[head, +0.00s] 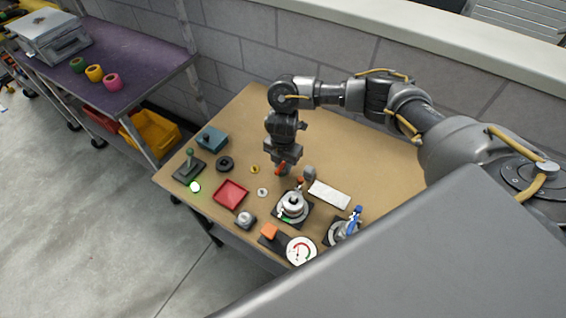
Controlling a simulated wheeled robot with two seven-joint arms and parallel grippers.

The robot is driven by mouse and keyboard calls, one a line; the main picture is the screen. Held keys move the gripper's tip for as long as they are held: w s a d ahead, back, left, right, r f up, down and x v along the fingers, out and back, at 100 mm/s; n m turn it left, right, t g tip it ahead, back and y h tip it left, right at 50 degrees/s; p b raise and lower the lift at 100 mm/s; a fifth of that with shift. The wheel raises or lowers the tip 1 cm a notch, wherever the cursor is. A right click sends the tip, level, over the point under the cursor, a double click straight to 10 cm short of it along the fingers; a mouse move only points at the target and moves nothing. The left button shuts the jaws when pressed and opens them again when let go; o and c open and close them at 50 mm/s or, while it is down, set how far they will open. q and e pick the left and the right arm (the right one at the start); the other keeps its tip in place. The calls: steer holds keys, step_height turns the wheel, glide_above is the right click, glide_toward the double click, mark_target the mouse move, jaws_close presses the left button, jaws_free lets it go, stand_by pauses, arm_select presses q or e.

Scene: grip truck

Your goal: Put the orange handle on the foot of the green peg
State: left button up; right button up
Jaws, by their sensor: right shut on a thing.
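My right gripper (284,166) points down above the far middle of the wooden table. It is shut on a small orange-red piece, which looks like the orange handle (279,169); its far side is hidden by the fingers. The green peg (189,157) stands upright on a dark square base, its foot (184,173), at the table's left end. The gripper is well to the right of the peg, apart from it. My left gripper is not in view.
Between gripper and peg lie a black ring (225,163), a yellow ring (255,169) and a red tray (230,194). A blue box (211,139) stands behind the peg. A round metal device (292,207) and a gauge (301,251) sit nearer the front right.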

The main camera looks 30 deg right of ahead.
mark_target(283, 163)
steer(key=shift+f, duration=0.5)
stand_by(1.1)
steer(key=o, duration=1.4)
steer(key=shift+o, duration=0.2)
steer(key=shift+r, duration=0.1)
step_height(283, 163, up, 7)
steer(key=p, duration=0.7)
steer(key=shift+r, duration=0.2)
steer(key=shift+f, duration=0.15)
